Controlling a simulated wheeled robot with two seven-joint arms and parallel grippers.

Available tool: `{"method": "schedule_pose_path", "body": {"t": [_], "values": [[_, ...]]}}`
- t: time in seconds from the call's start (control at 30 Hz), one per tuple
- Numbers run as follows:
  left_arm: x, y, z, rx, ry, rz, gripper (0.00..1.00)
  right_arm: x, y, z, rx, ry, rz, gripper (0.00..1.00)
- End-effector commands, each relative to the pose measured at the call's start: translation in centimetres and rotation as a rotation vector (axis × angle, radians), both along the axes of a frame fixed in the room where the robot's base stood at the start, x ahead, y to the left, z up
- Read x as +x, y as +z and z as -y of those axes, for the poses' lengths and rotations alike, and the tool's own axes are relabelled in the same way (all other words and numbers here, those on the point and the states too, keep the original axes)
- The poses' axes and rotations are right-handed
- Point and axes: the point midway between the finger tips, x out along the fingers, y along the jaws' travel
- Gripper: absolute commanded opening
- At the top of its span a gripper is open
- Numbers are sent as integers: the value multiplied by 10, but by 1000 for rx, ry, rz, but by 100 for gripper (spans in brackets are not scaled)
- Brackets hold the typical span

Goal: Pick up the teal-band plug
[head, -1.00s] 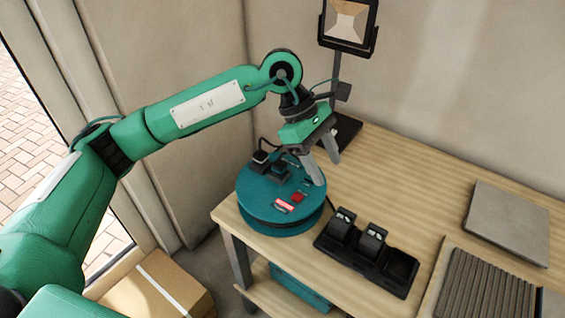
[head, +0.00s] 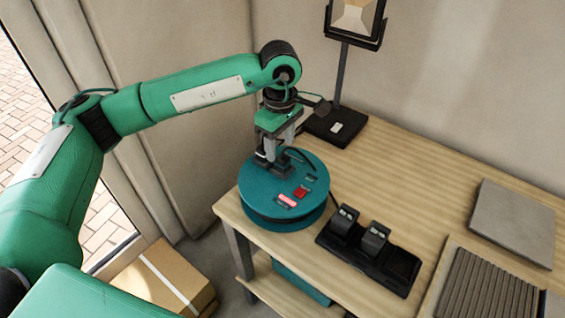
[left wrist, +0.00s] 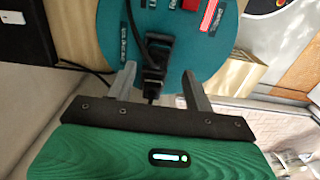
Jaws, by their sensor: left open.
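A teal cable reel (head: 262,212) stands at the table's left end with black plugs in its top. My left gripper (head: 279,146) is directly over the plugs, pointing down, jaws open. In the left wrist view a black plug (left wrist: 157,55) with its cord shows between and just beyond the two fingertips (left wrist: 158,72); I cannot tell whether they touch it. In the head view the plugs (head: 270,166) are partly hidden by the fingers. No teal band can be made out on them now. My right gripper is not in view.
A work lamp on a black stand (head: 335,127) is behind the reel, its cord running close by. A black tray (head: 398,272) with two black blocks (head: 374,238) is in front right. A grey tile (head: 512,222) and a ribbed panel (head: 488,288) lie at the right.

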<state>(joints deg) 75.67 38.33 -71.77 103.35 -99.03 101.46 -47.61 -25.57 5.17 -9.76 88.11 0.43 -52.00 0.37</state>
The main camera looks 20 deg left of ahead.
Motion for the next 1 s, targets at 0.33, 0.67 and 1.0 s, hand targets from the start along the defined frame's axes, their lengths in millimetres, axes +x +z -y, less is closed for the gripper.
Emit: {"method": "schedule_pose_path", "body": {"t": [0.33,0.67,1.0], "values": [[2,-43,5,-1,0,-3,53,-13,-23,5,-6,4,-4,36],[2,-53,5,-1,-1,0,53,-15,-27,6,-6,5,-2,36],[2,-53,5,-1,0,0,0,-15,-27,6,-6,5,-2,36]]}}
